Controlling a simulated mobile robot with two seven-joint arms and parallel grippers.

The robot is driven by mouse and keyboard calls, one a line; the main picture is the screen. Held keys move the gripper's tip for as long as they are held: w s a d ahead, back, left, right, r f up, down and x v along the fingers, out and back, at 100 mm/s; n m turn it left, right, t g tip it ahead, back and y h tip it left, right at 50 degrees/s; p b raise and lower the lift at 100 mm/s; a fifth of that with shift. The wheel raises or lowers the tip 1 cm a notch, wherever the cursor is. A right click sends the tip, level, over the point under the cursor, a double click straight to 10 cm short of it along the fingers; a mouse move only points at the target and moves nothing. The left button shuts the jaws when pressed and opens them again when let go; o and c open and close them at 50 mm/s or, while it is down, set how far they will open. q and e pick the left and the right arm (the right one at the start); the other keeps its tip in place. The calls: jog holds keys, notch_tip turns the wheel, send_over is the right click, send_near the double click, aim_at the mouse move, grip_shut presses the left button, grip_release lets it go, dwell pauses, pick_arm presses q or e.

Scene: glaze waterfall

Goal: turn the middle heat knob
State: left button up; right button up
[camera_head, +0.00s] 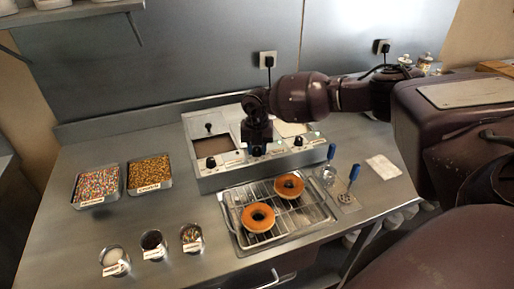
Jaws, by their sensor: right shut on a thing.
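The glaze warmer (225,178) is a grey metal unit with wells on top and a row of dark knobs along its front. Its left knob (211,163) and right knob (298,141) show clearly. My right arm comes in from the right, and my right gripper (257,149) points down at the middle of the front panel. It is shut on the middle heat knob, which the fingers mostly hide. The knob's angle cannot be made out. My left gripper is not in view.
A wire rack tray (238,222) with two orange-glazed doughnuts (258,217) stands just in front of the warmer. Blue-handled tools (352,176) lie to its right. Two sprinkle trays (96,186) and several small cups (152,243) stand on the left. The counter between them is clear.

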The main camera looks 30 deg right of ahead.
jog(key=n+b, duration=0.1)
jog(key=n, duration=0.2)
jog(key=n+b, duration=0.2)
jog(key=n, duration=0.2)
jog(key=n+b, duration=0.1)
jog(key=n, duration=0.2)
jog(key=n+b, duration=0.2)
jog(key=n, duration=0.2)
jog(key=shift+n, duration=0.3)
jog(key=shift+n+b, duration=0.4)
jog(key=shift+n, duration=1.3)
jog(key=shift+r, duration=0.1)
jog(key=o, duration=0.9)
